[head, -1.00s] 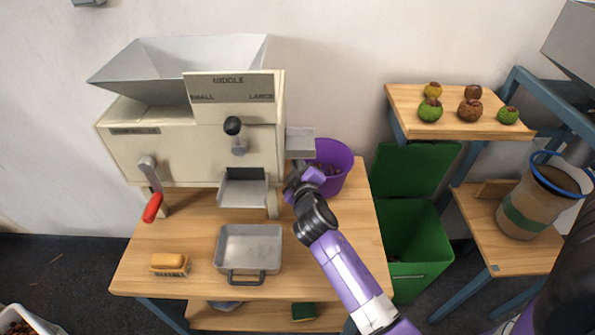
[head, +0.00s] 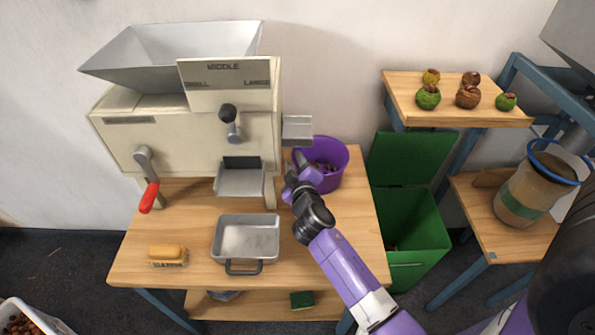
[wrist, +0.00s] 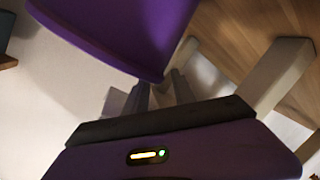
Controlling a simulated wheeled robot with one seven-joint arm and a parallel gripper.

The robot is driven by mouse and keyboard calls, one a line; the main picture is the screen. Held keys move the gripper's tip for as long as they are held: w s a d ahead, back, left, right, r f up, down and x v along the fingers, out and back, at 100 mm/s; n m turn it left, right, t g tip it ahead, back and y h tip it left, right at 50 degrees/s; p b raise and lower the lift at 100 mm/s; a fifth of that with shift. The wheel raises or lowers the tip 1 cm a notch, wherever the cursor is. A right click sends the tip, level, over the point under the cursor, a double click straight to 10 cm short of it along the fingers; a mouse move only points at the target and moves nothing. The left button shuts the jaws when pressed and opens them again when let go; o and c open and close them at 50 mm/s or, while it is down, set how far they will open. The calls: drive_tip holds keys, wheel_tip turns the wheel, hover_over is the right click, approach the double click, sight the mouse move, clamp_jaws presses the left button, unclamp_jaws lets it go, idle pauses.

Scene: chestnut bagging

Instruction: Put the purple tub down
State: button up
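The purple tub (head: 334,180) is upright with brown chestnuts inside, at the back right of the wooden table (head: 345,225), right of the machine and close to its side chute. My gripper (head: 299,172) is at the tub's left front side, shut on its wall. In the wrist view the tub (wrist: 120,30) fills the top and its lower edge comes down to my fingers (wrist: 160,92). The fingertips are partly hidden by the tub. I cannot tell whether the tub's base touches the table.
The cream machine (head: 130,145) stands left of the tub, its side chute (head: 297,130) just above. A metal tray (head: 246,238) and a brush (head: 167,254) lie in front. A green bin (head: 415,225) stands right of the table. The table front right is mostly clear.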

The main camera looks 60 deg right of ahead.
drive_tip(key=s+a+f+n+t+y+b, duration=0.1)
drive_tip(key=s+a+y, duration=0.1)
drive_tip(key=s+a, duration=0.45)
drive_tip(key=s+a+t+y, duration=0.1)
drive_tip(key=s+a+y, duration=0.25)
drive_tip(key=a, duration=0.65)
drive_tip(key=s+a+f+n+t+y+b, duration=0.1)
drive_tip(key=s+a+y, duration=0.1)
drive_tip(key=s+a, duration=0.45)
drive_tip(key=s+a+r+m+t+y, duration=0.1)
drive_tip(key=s+a+r+y, duration=0.3)
drive_tip(key=s+a+r, duration=0.5)
drive_tip(key=shift+s+a+r+m+t, duration=0.3)
drive_tip(key=shift+s+a+r+t, duration=0.1)
drive_tip(key=shift+s+a, duration=0.8)
drive_tip(key=shift+f+y, duration=0.1)
drive_tip(key=shift+y, duration=0.15)
